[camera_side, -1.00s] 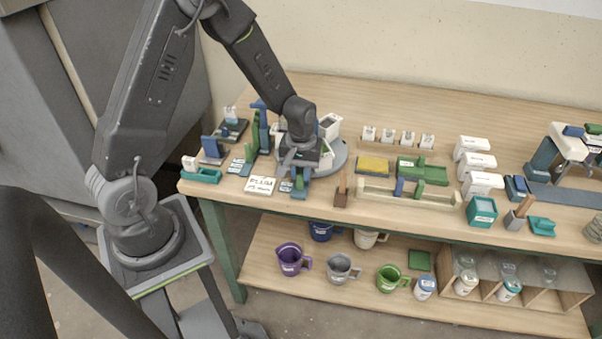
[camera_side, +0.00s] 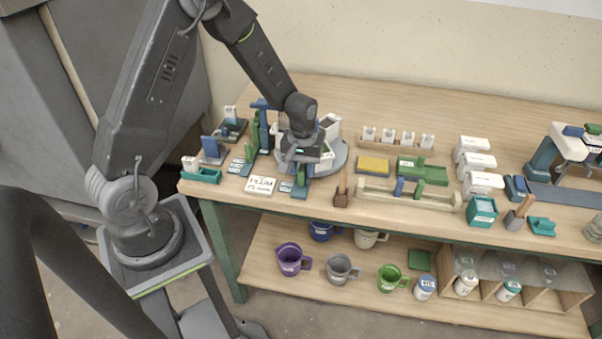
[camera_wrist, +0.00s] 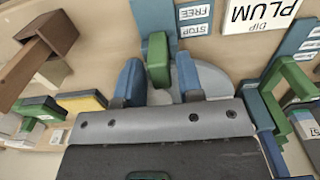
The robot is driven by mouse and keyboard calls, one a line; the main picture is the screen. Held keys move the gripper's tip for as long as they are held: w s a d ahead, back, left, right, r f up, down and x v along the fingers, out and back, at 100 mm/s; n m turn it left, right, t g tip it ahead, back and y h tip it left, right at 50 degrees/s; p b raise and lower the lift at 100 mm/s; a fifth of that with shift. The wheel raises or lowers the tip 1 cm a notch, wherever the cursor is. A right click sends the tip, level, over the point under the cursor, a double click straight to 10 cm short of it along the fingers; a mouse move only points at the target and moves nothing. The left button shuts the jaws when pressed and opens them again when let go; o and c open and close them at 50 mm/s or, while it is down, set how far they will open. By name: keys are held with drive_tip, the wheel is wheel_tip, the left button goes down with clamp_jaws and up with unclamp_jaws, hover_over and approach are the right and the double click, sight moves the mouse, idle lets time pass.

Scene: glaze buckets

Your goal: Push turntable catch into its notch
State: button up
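The grey round turntable (camera_side: 339,158) is at the left part of the bench, partly under my gripper; its grey edge shows in the wrist view. A green catch (camera_wrist: 158,60) stands on a blue rail (camera_wrist: 154,14), beside the STOP label (camera_wrist: 194,30) and close to the turntable's edge. The FREE label (camera_wrist: 194,12) is farther along, toward the bench front. My gripper (camera_wrist: 159,82) has two blue fingers apart, with the green catch between or just beyond them and gaps at both sides. The side view shows my gripper (camera_side: 302,160) over the rail. The notch is hidden.
A PLUM DIP sign (camera_wrist: 262,12) lies beside the rail. Green and blue stands (camera_side: 254,135) rise close to the left of my gripper. A brown block with a handle (camera_side: 341,197) and a yellow pad (camera_side: 373,165) are to the right.

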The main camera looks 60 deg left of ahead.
sight(302, 168)
drive_tip(key=shift+o, duration=0.4)
drive_tip(key=shift+r, duration=3.45)
drive_tip(key=shift+r, duration=0.1)
drive_tip(key=s+d+r+m+t, duration=0.1)
drive_tip(key=s+d+r+m, duration=0.15)
drive_tip(key=r, duration=0.35)
drive_tip(key=s+d+r+m+t, duration=0.1)
drive_tip(key=s+d+r, duration=0.2)
drive_tip(key=r, duration=0.3)
drive_tip(key=s+d+r+m+t, duration=0.1)
drive_tip(key=s+d+r+m, duration=0.1)
drive_tip(key=s, duration=0.4)
drive_tip(key=s+d+r+m+t, duration=0.2)
drive_tip(key=s+d+r+m, duration=0.1)
drive_tip(key=s, duration=0.3)
drive_tip(key=shift+s+r+t, duration=0.25)
drive_tip(key=shift+r+t, duration=0.05)
drive_tip(key=shift+r, duration=0.35)
